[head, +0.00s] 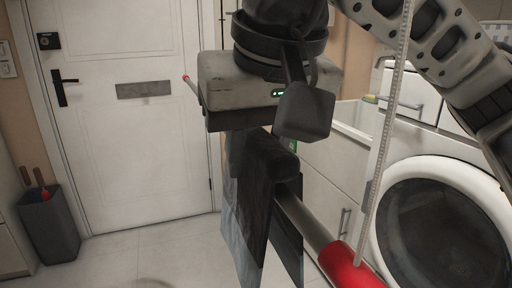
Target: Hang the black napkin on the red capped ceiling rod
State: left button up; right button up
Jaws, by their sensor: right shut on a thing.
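My right gripper (265,158) is in the middle of the head view, pointing down, shut on the black napkin (254,225). The napkin hangs below the fingers in dark panels with a greyer one at the left. The rod (301,220) runs from its near red cap (346,268) at the lower right back towards a far red end (186,78). Napkin panels show on both sides of the rod, so it appears to straddle it. The gripper and cloth hide the rod's middle, so I cannot tell whether the cloth rests on it. My left gripper is out of view.
A thin pale hanger (388,130) comes down to the rod near the red cap. A washing machine (440,220) stands at the right, with a sink (355,120) behind. A white door (125,130) and a grey bin (50,225) are at the left. The floor between is clear.

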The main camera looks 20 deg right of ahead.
jog(key=o, duration=1.1)
jog(key=shift+c, duration=0.2)
jog(key=shift+r, duration=0.1)
